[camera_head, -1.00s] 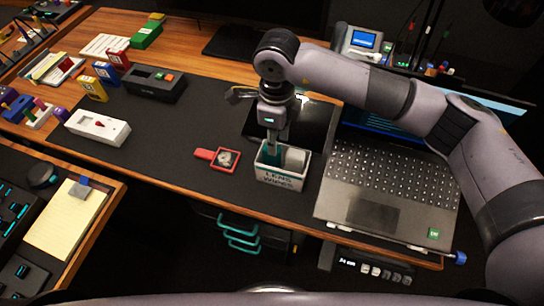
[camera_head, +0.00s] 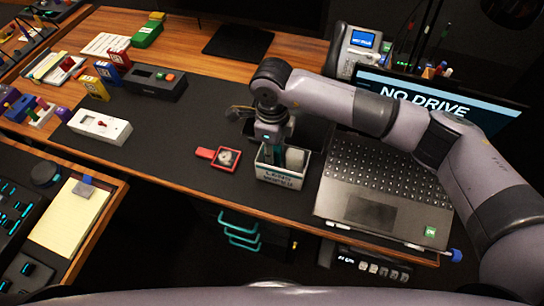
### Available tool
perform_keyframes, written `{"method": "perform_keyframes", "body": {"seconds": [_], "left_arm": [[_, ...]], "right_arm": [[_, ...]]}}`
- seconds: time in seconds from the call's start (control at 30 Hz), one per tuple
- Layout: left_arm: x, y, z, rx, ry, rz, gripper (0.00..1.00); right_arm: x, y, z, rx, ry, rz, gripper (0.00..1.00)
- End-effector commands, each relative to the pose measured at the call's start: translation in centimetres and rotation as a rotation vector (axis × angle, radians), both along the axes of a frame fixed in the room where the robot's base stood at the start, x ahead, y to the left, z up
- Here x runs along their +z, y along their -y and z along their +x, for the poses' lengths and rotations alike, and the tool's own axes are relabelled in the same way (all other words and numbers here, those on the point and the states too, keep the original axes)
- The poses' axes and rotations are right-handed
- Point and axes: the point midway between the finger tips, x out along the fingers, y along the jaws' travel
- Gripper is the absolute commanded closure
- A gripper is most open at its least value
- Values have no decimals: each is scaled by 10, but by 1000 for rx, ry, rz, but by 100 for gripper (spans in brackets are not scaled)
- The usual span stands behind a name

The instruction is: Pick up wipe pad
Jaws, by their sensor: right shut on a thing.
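A small pale box (camera_head: 280,178) with dark lettering on its front stands on the dark desk mat, left of the laptop. A pale, rounded piece (camera_head: 295,158) shows in its right part. My right gripper (camera_head: 268,157) points down into the left part of the box. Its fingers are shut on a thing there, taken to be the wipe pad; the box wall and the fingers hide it. My left gripper is not in view.
A white device with a red knob (camera_head: 98,126) and a black box (camera_head: 154,82) sit farther left. Bare mat lies between.

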Motion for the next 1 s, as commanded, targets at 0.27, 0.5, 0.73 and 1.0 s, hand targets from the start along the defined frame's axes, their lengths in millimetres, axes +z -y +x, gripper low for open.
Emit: {"method": "perform_keyframes", "body": {"seconds": [0.27,0.5,0.73,1.0], "left_arm": [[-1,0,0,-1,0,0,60],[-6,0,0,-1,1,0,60],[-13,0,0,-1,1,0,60],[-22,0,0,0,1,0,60]], "right_arm": [[4,0,0,0,2,2,90],[32,0,1,2,5,2,90],[80,-1,1,1,6,2,90],[144,-1,1,1,6,1,90]]}}
